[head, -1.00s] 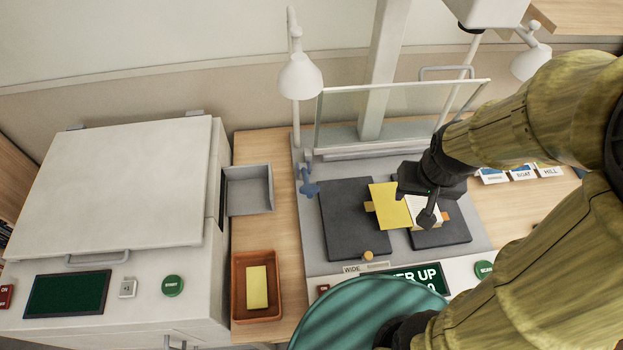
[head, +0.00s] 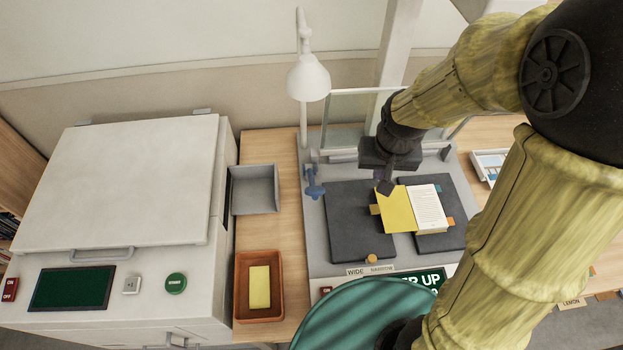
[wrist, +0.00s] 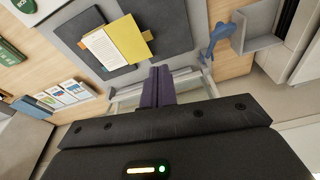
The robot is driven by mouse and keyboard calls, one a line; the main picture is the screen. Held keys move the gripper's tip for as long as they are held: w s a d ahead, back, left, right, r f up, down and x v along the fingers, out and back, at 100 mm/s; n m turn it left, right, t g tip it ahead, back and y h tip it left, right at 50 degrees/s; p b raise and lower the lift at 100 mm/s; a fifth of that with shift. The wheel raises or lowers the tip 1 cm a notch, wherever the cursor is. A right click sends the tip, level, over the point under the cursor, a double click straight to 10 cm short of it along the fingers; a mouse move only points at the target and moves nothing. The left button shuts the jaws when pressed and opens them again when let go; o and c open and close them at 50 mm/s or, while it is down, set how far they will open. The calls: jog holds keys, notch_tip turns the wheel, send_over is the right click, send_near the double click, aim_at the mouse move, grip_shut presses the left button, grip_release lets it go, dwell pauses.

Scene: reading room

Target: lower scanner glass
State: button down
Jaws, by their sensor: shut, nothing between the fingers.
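The scanner glass (head: 345,108) is a clear pane in a light frame, standing raised at the back of the scanner bed. An open book (head: 429,207) with a yellow cover lies across the two dark cradle pads. My gripper (head: 385,187) is shut and empty, above the back of the pads and in front of the glass. Its purple fingers show together in the wrist view (wrist: 157,84).
A blue lever (head: 314,184) stands at the bed's left edge. A white lamp (head: 308,78) hangs left of the glass. A grey tray (head: 254,190), a brown bin (head: 239,300) with a yellow block, and a large white machine (head: 130,185) are further left. Cards stand at the right.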

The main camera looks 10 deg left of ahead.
jog(key=n, duration=0.2)
send_over(312, 188)
jog(key=s, duration=0.2)
jog(key=f, duration=0.2)
jog(key=shift+s+d+r, duration=0.15)
jog(key=shift+d, duration=0.1)
jog(key=shift+w+a+f+p, duration=0.1)
jog(key=shift+w+f+p, duration=0.25)
jog(key=shift+f, duration=1.3)
jog(key=shift+w+f+p, duration=0.2)
jog(key=shift+f+p, duration=0.25)
jog(key=shift+f, duration=1.25)
jog(key=shift+w+a+f+p, duration=0.1)
jog(key=shift+w+f+p, duration=0.25)
jog(key=shift+f, duration=1.3)
